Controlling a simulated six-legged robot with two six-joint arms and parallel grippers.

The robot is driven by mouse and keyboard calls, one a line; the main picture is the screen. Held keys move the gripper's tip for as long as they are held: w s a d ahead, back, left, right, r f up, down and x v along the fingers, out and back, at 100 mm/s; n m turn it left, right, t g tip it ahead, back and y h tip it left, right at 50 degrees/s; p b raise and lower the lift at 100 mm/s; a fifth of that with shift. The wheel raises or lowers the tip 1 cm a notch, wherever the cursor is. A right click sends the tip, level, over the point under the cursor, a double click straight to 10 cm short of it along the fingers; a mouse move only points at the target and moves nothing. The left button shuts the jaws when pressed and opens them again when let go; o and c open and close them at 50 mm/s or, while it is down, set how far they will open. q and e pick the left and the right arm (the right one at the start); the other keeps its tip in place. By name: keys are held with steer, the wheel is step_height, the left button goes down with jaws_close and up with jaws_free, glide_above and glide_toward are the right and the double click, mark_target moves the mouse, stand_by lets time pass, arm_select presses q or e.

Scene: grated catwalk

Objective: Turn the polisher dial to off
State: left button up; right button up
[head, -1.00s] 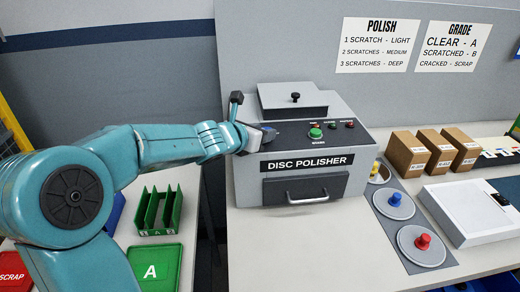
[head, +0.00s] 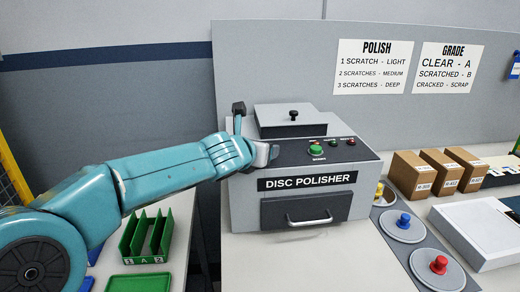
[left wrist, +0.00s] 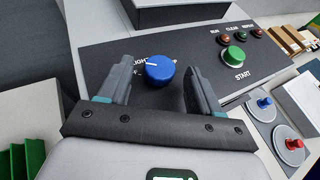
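The disc polisher (head: 305,215) is a grey box with a dark sloped control panel. Its blue dial (left wrist: 160,69) shows in the left wrist view, with a white pointer line aimed to the left, near a label that reads LIGHT. Other lettering beside the dial is partly hidden. My left gripper (left wrist: 160,82) is open, its two dark fingers on either side of the dial with gaps to it. In the head view my left gripper (head: 268,154) is at the panel's left end and hides the dial. My right gripper is not in view.
The green start button (left wrist: 234,57) and small lamps lie right of the dial. A lidded top (head: 290,120) rises behind the panel. Discs with blue (head: 404,221) and red (head: 438,265) knobs, and cardboard boxes (head: 412,173), stand to the right. A green rack (head: 147,237) is at left.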

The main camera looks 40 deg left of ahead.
arm_select(q)
steer(key=p+v, duration=0.4)
steer(key=v, duration=1.2)
steer(key=shift+s+d, duration=0.1)
steer(key=shift+s, duration=0.05)
